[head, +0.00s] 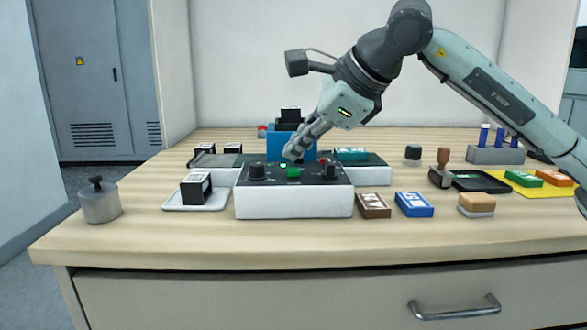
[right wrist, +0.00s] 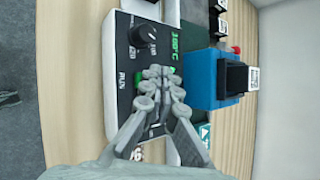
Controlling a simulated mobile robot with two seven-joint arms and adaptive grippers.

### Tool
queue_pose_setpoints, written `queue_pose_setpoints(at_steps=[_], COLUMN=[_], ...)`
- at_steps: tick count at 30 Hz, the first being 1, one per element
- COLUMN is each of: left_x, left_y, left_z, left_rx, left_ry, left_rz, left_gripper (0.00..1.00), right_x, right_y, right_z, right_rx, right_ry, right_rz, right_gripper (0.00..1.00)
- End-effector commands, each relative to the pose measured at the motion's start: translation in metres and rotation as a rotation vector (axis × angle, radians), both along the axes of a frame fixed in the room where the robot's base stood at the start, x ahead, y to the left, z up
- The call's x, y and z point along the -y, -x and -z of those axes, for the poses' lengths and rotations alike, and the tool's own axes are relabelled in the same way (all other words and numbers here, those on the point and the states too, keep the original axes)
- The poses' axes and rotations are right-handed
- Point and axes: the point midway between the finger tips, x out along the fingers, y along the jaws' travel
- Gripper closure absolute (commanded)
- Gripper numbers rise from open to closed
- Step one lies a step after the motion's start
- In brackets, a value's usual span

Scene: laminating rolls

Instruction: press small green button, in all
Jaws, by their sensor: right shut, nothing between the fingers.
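The control box (head: 293,204) has a white body and a black top panel, and stands at the front middle of the table. A green button (head: 293,172) shows on its panel between two black knobs (head: 257,172). My right gripper (head: 291,153) is shut and empty, its fingertips just above and behind the green button. In the right wrist view my shut fingertips (right wrist: 158,73) lie over the panel, with bits of green (right wrist: 173,79) beside and under them. The fingers hide much of the panel there; I cannot tell whether they touch it. My left gripper is not in view.
A blue block (head: 277,143) with a black stamp-like piece stands behind the box. A brown pack (head: 373,206) and a blue pack (head: 414,205) lie to its right. A white tray with a black cube (head: 196,188) is at its left. The front table edge is clear.

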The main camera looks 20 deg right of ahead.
Motion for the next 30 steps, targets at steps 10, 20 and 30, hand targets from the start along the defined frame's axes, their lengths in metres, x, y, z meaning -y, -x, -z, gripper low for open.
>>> queue_pose_setpoints(at_steps=[10,20,30], left_x=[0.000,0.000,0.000], left_y=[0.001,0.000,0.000], left_z=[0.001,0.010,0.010], left_rx=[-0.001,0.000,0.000], left_ry=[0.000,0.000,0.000], left_rz=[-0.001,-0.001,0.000], left_gripper=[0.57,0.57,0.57], right_x=[0.000,0.000,0.000], right_y=[0.000,0.000,0.000], right_z=[0.001,0.009,0.009], right_rx=[0.000,0.001,0.000], right_ry=[0.000,0.000,0.000], right_rz=[0.000,0.001,0.000], right_gripper=[1.00,1.00,1.00])
